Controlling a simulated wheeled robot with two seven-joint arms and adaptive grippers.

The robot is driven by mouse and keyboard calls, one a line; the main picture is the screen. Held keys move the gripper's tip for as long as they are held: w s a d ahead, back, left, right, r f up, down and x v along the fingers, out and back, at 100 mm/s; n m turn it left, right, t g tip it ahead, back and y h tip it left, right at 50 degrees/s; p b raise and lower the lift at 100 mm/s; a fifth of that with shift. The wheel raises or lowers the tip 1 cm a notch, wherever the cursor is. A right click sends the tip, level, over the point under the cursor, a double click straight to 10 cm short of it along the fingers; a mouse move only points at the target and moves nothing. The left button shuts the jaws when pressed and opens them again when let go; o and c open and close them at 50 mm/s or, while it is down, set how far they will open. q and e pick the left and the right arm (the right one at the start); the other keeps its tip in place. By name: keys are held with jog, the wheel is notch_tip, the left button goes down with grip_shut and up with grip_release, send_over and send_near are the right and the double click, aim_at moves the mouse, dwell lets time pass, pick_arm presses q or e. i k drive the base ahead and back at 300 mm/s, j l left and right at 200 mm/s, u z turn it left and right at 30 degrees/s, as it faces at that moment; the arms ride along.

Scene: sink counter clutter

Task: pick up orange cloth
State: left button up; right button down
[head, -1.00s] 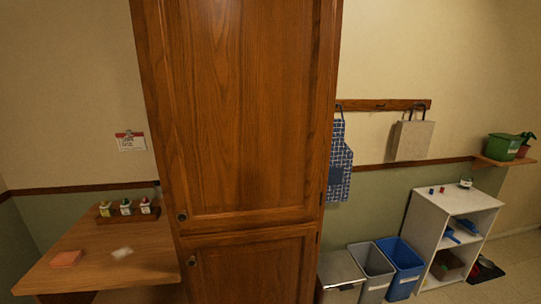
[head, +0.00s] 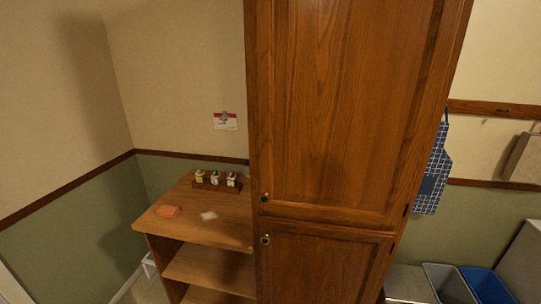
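The orange cloth (head: 168,211) lies flat as a small folded square on the left part of a wooden shelf unit's top (head: 190,230). A crumpled whitish cloth or paper (head: 209,216) lies to its right. Neither of my grippers shows in the head view, so their state is hidden.
A rack with several small bottles (head: 216,180) stands at the back of the top. A tall wooden cabinet (head: 335,150) stands directly right of the unit. Grey (head: 447,283) and blue (head: 485,284) bins stand further right. Some floor shows at lower left.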

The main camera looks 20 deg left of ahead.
aim_at(168, 211)
jog(key=j+u, duration=0.1)
jog(key=u, duration=1.55)
